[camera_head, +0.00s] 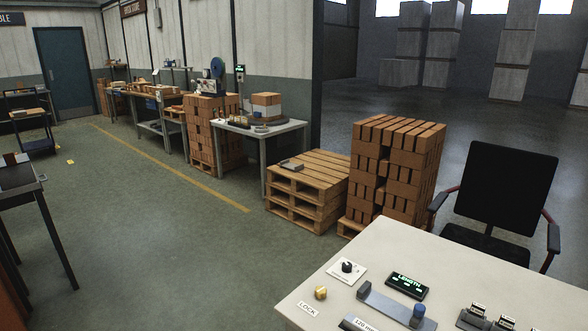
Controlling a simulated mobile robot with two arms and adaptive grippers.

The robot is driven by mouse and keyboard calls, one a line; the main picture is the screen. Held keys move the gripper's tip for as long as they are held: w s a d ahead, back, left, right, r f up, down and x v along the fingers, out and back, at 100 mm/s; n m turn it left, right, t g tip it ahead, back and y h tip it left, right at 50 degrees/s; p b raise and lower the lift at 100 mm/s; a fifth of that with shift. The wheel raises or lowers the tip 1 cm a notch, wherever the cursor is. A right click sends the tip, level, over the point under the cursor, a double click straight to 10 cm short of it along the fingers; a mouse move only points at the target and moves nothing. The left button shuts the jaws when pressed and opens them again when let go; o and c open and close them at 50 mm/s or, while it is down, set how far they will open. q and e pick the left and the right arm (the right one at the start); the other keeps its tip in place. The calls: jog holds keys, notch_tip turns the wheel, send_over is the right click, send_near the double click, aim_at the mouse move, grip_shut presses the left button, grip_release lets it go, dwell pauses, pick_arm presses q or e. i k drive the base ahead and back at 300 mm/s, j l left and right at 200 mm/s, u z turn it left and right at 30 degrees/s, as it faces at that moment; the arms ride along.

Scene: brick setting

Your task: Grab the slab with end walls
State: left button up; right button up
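A pale table (350,253) fills the lower right. On it lies a long grey slab (388,307) with a raised block at each end, the right one bluer and rounder. It fits the slab with end walls, though its details are small. It lies flat and runs from upper left to lower right, its near end close to the bottom edge of the picture. Neither of my grippers shows in this view, so nothing is seen holding or touching the slab.
A black chair (505,195), brick stack (395,175) and pallets (308,188) stand behind. Floor at left is open.

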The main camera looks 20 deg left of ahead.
aim_at(285, 164)
jog(key=i+j+u, duration=0.25)
jog(key=j+u, duration=0.2)
jog(key=i+j+u, duration=0.35)
jog(key=j+u, duration=0.15)
jog(key=i+j+u, duration=0.55)
jog(key=i+u, duration=0.2)
jog(key=u, duration=0.15)
jog(key=i+z, duration=0.2)
jog(key=i, duration=0.25)
jog(key=i+j+z, duration=0.15)
jog(key=i, duration=0.3)
jog(key=i+l+z, duration=0.15)
jog(key=i+z, duration=0.55)
jog(key=z, duration=0.2)
jog(key=i+z, duration=0.45)
jog(key=i, duration=0.75)
jog(key=i+l+u, duration=0.1)
jog(key=i, duration=0.6)
